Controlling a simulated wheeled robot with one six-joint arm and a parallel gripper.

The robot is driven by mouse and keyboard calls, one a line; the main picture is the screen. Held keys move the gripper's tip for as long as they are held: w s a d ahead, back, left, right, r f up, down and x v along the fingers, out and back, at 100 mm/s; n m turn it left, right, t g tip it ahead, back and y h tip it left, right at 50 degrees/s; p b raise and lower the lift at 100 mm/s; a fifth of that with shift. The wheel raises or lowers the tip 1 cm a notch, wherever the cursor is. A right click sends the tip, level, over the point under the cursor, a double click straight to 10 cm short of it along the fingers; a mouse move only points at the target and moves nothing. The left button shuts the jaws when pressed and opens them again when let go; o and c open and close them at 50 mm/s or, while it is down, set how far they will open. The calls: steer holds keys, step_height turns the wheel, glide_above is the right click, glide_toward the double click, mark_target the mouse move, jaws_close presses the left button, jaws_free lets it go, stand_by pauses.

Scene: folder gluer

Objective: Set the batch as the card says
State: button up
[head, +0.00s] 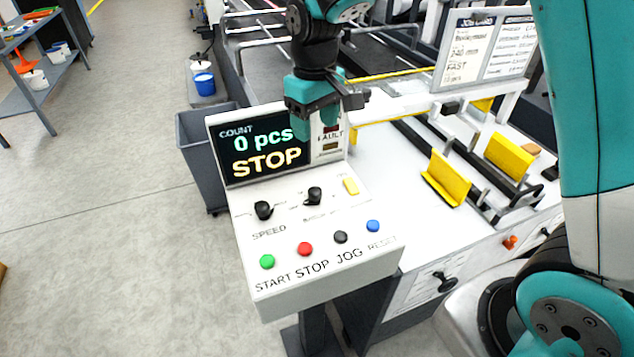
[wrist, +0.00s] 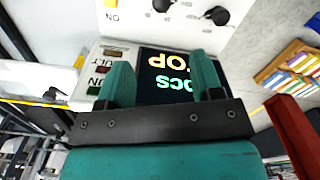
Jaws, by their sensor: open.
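The control panel (head: 330,262) carries a screen (head: 265,145) reading "0 pcs" and "STOP". Below it are a black SPEED knob (head: 264,210), a second black knob labelled BATCH (head: 314,195) and a yellow switch (head: 351,186). The front row has a green START button (head: 267,261), red STOP button (head: 305,249), black JOG button (head: 340,237) and blue RESET button (head: 373,226). A white card (head: 462,52) stands behind right; its small print is only partly legible. My gripper (head: 318,108) is open and empty before the screen, also in the wrist view (wrist: 160,80).
Yellow guides (head: 447,180) and dark rails fill the machine bed on the right. A grey bin (head: 196,150) stands left of the panel. A shelf (head: 40,75) with pots is far left.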

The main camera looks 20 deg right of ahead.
mark_target(315, 190)
step_height(315, 190, down, 17)
steer(key=p, duration=0.4)
steer(key=shift+a, duration=0.15)
steer(key=c, duration=0.9)
